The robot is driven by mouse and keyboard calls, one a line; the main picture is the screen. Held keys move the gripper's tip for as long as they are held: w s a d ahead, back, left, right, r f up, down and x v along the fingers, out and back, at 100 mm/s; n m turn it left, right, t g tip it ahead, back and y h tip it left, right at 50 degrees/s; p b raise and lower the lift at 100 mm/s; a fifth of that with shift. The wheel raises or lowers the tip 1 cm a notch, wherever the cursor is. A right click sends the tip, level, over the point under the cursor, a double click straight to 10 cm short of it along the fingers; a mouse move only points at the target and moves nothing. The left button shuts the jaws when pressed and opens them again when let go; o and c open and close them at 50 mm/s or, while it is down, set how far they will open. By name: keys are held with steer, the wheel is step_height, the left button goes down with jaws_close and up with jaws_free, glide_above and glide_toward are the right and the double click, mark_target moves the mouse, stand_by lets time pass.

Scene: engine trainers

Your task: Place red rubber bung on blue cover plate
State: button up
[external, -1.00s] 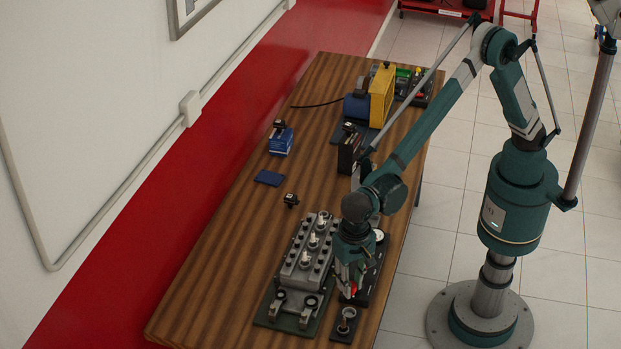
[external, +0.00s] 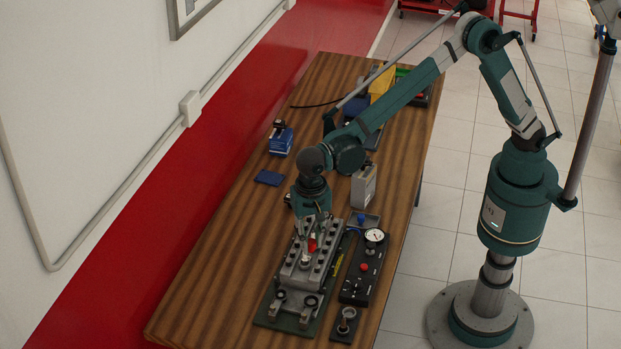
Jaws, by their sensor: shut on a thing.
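The red rubber bung (external: 312,243) is held low between the fingers of my gripper (external: 311,240), which is shut on it. The gripper points down over the grey engine block. From this angle I cannot tell how high the bung is above the block. The blue cover plate (external: 270,177) lies flat on the wooden table, up and to the left of my gripper and apart from it. Its top looks bare.
The grey engine block (external: 297,272) has upright plugs on top. A black panel (external: 362,270) with a gauge and red knob is to its right. A blue box (external: 281,141) stands behind the cover plate. The table (external: 215,250) is clear on the left.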

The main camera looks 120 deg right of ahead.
steer(key=d+m, duration=0.2)
steer(key=d, duration=1.5)
steer(key=m, duration=0.5)
glide_above(275, 177)
steer(key=shift+d+f, duration=0.1)
steer(key=shift+f, duration=2.6)
steer(key=shift+f, duration=0.15)
steer(key=shift+f, duration=3)
steer(key=shift+f, duration=1.9)
